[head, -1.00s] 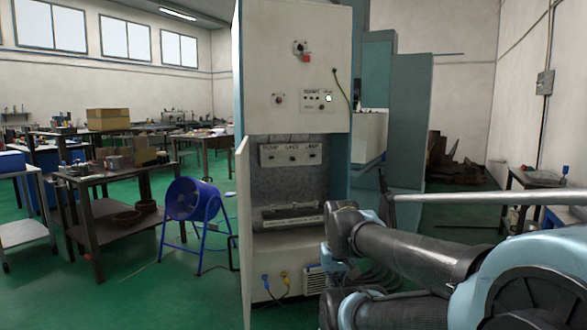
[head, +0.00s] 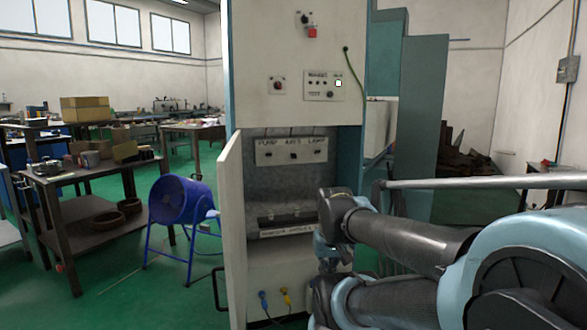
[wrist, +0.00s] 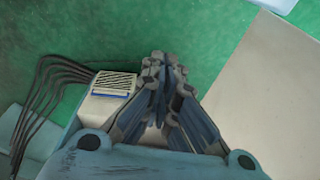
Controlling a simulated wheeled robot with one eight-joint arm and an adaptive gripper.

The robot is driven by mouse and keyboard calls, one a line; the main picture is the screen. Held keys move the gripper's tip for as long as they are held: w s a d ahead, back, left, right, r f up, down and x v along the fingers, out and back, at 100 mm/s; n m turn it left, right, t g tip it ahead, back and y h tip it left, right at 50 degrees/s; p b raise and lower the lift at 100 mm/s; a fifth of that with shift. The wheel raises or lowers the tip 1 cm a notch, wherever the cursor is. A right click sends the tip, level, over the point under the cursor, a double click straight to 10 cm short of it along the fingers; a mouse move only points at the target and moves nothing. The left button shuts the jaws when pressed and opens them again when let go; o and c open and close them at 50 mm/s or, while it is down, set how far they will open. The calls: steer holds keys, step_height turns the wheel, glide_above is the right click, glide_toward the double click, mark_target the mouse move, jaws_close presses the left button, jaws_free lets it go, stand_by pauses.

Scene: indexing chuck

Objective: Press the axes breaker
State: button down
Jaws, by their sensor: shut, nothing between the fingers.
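The axes breaker (head: 293,155) is a small dark switch in the middle of a pale panel (head: 272,158) labelled PUMP, AXES and LAMP. The pump breaker (head: 267,156) is to its left and the lamp breaker (head: 317,154) to its right. The panel sits inside the open cabinet in the head view. My gripper (wrist: 164,68) is shut and empty in the wrist view, over green floor. In the head view my arm's end is at the cabinet's lower right, below and apart from the breakers. The breakers do not show in the wrist view.
The cabinet's open door (head: 231,220) stands out at its left. A vent box (wrist: 115,83) and dark cables (wrist: 45,80) show in the wrist view. Green floor (head: 130,285) is clear in front of the fan.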

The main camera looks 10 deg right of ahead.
steer(key=w+d+r+n+t+h, duration=0.25)
steer(key=w+r+n, duration=0.3)
steer(key=w, duration=0.75)
steer(key=w+d+r+n+t+h, duration=0.1)
steer(key=w+d+r+n+t, duration=0.4)
steer(key=w, duration=0.9)
steer(key=w+d+r+n+t+h, duration=0.1)
steer(key=w+d+r+n+t, duration=0.3)
steer(key=w, duration=0.9)
steer(key=w+a+r+n+t+y, duration=0.1)
steer(key=w+a+n+t, duration=0.1)
steer(key=w+n, duration=0.4)
steer(key=w+a+r+n+t+y, duration=0.1)
steer(key=w+a+r+n, duration=0.1)
steer(key=w+n, duration=0.45)
steer(key=w+a+f+n+t+y, duration=0.2)
steer(key=w+a+f+n+y, duration=0.3)
steer(key=w+n, duration=0.5)
step_height(320, 180, down, 3)
steer(key=shift+w+a+r+n, duration=0.15)
steer(key=shift+a+n, duration=0.15)
steer(key=shift+a, duration=0.15)
steer(key=shift+y, duration=0.25)
